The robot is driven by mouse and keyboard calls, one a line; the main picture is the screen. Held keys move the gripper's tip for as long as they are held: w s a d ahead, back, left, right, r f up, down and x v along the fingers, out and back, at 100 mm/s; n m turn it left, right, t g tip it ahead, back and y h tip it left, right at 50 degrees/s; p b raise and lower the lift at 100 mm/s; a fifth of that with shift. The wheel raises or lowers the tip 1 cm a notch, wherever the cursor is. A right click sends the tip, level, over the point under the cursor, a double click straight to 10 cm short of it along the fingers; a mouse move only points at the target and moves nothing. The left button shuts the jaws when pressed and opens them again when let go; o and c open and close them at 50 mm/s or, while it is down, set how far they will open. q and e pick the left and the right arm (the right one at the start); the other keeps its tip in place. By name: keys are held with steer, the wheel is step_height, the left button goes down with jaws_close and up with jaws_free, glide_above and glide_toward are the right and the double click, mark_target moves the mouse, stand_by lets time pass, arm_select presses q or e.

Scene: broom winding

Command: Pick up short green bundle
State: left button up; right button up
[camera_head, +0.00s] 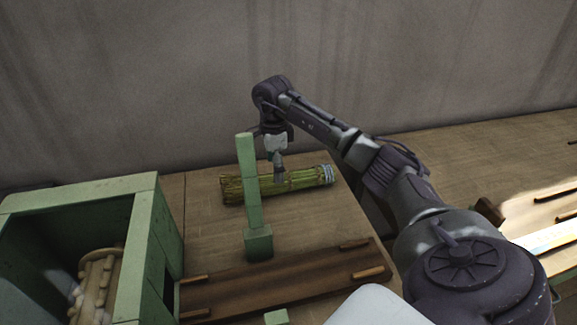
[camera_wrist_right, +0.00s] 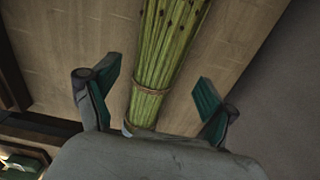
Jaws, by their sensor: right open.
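The short green bundle (camera_head: 300,180) lies on the wooden table in the head view, left of my right arm, with a pale band at its right end. A green post partly hides its left part. My right gripper (camera_head: 279,178) is above the bundle, pointing down. In the right wrist view the bundle (camera_wrist_right: 165,60) runs between the two open fingers of my right gripper (camera_wrist_right: 155,95), with a gap on each side and a tie around it. I cannot tell from these frames how far the fingertips reach down beside it. My left gripper is not in view.
A green upright post (camera_head: 248,190) stands just in front of the bundle. A green frame box (camera_head: 140,250) with a wooden roller (camera_head: 95,285) is at the left. A dark wooden board (camera_head: 290,283) with small pegs lies in front. The wall (camera_head: 300,70) is behind.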

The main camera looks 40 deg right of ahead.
steer(key=shift+s+d+f+p, duration=0.1)
steer(key=shift+f+p, duration=0.05)
steer(key=shift+f, duration=1.2)
steer(key=shift+s+d+f+p, duration=0.1)
steer(key=shift+f+p, duration=0.05)
steer(key=shift+f, duration=1.2)
steer(key=c, duration=1.3)
steer(key=shift+o, duration=0.2)
steer(key=shift+r, duration=0.2)
steer(key=shift+r, duration=0.25)
step_height(320, 180, up, 4)
steer(key=shift+s+d+f, duration=0.15)
steer(key=shift+f, duration=0.05)
steer(key=s+d+r, duration=0.1)
steer(key=s+r, duration=0.1)
steer(key=s, duration=0.1)
steer(key=s+d+r+b, duration=0.1)
steer(key=s+r, duration=0.1)
steer(key=s, duration=0.2)
steer(key=s+d+r+b, duration=0.1)
steer(key=s+d+r, duration=0.1)
steer(key=s, duration=0.1)
steer(key=shift+s+d+r, duration=0.1)
steer(key=shift+s+r, duration=0.15)
steer(key=shift+r, duration=0.05)
